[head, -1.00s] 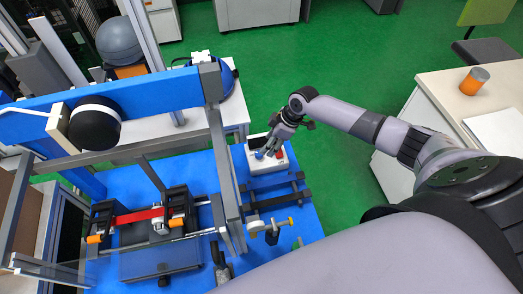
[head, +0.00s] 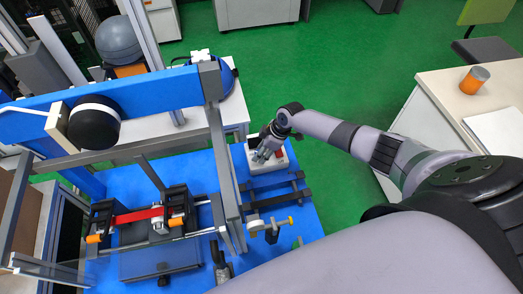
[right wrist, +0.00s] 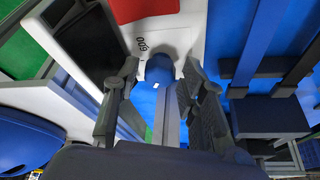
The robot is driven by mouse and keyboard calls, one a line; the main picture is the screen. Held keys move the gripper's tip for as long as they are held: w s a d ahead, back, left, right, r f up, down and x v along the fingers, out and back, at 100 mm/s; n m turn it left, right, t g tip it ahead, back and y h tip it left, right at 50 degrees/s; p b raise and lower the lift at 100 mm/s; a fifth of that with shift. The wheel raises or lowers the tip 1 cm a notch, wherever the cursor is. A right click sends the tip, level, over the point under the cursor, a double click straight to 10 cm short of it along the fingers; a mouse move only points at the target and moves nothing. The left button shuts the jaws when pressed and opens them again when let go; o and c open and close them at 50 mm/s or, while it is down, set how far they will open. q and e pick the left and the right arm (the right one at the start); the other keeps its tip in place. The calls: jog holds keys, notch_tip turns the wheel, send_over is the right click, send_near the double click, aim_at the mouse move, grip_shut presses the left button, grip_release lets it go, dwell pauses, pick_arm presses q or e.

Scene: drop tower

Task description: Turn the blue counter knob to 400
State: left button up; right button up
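The white counter box (head: 282,167) stands on the blue table, right of the frame's upright. It also shows in the right wrist view (right wrist: 186,32), with a red patch, a dark panel and partly visible printed digits. The blue knob (right wrist: 159,69) carries a small white mark and sits between the fingers of my right gripper (right wrist: 161,65). The fingers stand apart with gaps on both sides of the knob. In the head view my right gripper (head: 262,156) is over the box and largely hides the knob. My left gripper is not in view.
The drop tower's blue beam (head: 150,97) and grey upright (head: 222,160) stand left of the box. Dark rails (head: 275,200) lie just in front of it. A white bench with an orange-grey can (head: 474,80) is at right. Green floor lies between.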

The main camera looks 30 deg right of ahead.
grip_shut()
dwell(0.3)
jog(key=m+p, duration=0.2)
jog(key=shift+s+a+r+t+h+p, duration=0.15)
jog(key=shift+r+t+h+p, duration=0.05)
jog(key=shift+t+h+p, duration=0.1)
jog(key=m+t+h+p, duration=0.1)
jog(key=m+p, duration=0.3)
jog(key=shift+s+a, duration=0.1)
jog(key=shift+a, duration=0.1)
jog(key=m+h+p, duration=0.1)
jog(key=m+p, duration=0.1)
jog(key=m, duration=0.1)
jog(key=shift+a, duration=0.1)
jog(key=shift+f+m+h+p, duration=0.15)
jog(key=shift+m+h+p, duration=0.65)
jog(key=shift+m, duration=0.6)
